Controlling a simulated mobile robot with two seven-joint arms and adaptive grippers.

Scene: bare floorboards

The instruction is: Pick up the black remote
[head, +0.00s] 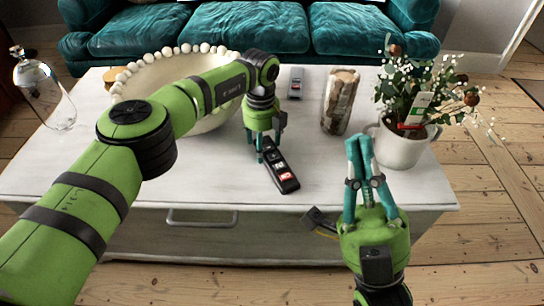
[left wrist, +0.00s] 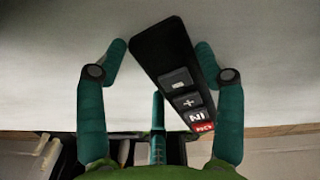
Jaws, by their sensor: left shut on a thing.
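The black remote (head: 281,172) has grey, white and red buttons and is over the middle of the white table, near its front edge. My left gripper (head: 264,150) reaches down at the remote's far end and is shut on it. In the left wrist view the remote (left wrist: 172,68) lies slantwise between the two teal fingers of that gripper (left wrist: 160,62). Whether it rests on the table or is slightly raised is unclear. My right gripper (head: 358,140) points up in front of the table, its fingertips together and nothing visible between them.
A second, greyer remote (head: 296,83) lies at the back of the white table (head: 180,188). A large beaded bowl (head: 215,118) stands behind my left arm. A patterned vase (head: 340,101) and a potted plant (head: 402,147) stand to the right. A teal sofa (head: 250,28) is behind.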

